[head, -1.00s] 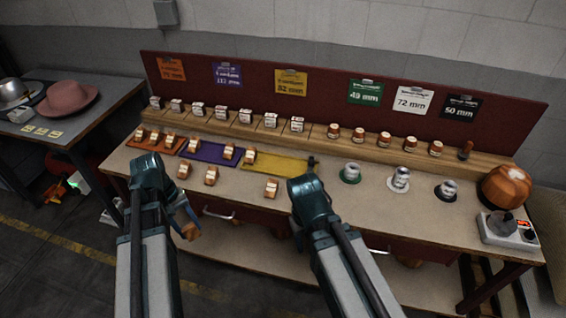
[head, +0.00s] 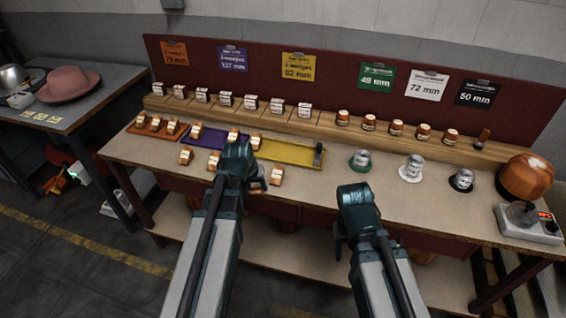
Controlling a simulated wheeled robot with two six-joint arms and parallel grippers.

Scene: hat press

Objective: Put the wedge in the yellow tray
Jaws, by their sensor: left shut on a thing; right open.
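The yellow tray (head: 292,153) lies on the bench, with one orange-brown wedge (head: 256,141) at its left end and a dark object (head: 318,152) at its right end. My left gripper (head: 257,180) is over the bench's front area, just in front of the yellow tray's left part. My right gripper (head: 340,238) is open and empty, in front of the bench edge.
The orange tray (head: 133,129) and purple tray (head: 215,141), both with wedges, lie left of the yellow tray. Loose wedges (head: 186,155) sit in front of them. Small hat forms (head: 361,160) and a large brown block (head: 525,178) stand right. The yellow tray's middle is clear.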

